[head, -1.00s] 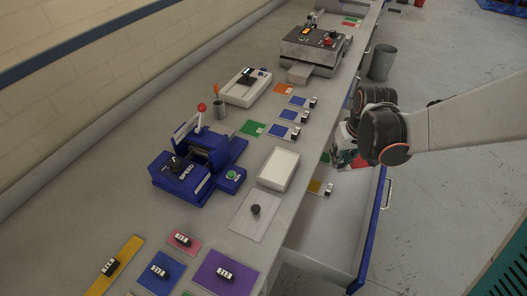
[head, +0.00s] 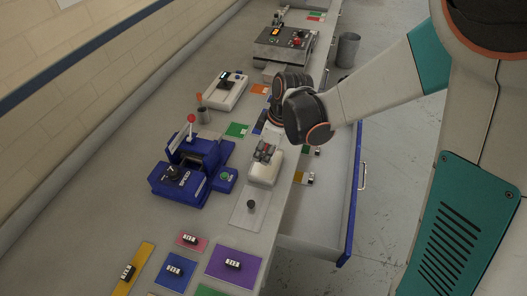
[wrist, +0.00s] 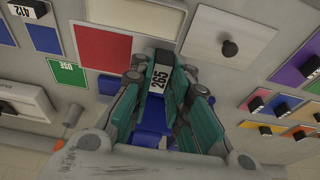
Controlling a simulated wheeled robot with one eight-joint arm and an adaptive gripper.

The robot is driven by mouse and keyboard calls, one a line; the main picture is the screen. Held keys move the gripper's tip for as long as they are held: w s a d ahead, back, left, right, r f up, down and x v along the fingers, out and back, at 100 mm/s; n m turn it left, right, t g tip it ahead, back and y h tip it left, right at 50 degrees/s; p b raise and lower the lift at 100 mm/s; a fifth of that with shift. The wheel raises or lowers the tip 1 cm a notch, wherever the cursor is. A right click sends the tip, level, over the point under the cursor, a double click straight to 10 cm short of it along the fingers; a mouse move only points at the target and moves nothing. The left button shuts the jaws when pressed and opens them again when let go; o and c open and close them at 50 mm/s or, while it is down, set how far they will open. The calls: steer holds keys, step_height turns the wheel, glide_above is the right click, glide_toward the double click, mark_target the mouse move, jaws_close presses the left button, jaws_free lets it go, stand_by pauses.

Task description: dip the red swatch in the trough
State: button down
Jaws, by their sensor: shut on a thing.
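My gripper (head: 265,150) is shut on the clip (wrist: 157,78), marked 265, of the red swatch. The red swatch (wrist: 102,55) shows as a flat red square beside the fingers in the wrist view; in the head view it is mostly hidden by my gripper. The pale rectangular trough (head: 262,178) stands on the bench under my gripper, and its pale rim also shows in the wrist view (wrist: 172,22). The swatch appears over or beside the trough's far end. I cannot tell whether it touches the trough.
The blue machine (head: 180,183) with a red-knobbed lever stands left of the trough. A grey plate (head: 242,215) with a black knob lies at its near side. A green card (head: 237,130) lies beyond. The open drawer (head: 312,222) is at right. Several clipped swatches lie in front.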

steer(key=shift+f, duration=0.15)
step_height(320, 180, down, 8)
steer(key=b, duration=0.7)
steer(key=shift+d+r, duration=0.1)
steer(key=shift+r, duration=0.1)
steer(key=shift+s+d+f+b, duration=0.1)
steer(key=shift+s+f+b, duration=0.15)
steer(key=shift+f+b, duration=0.1)
steer(key=shift+w+f, duration=0.25)
steer(key=shift+w, duration=0.05)
steer(key=shift+r, duration=0.1)
steer(key=shift+s+a, duration=0.15)
steer(key=shift+a, duration=0.05)
stand_by(1.2)
steer(key=shift+r, duration=0.15)
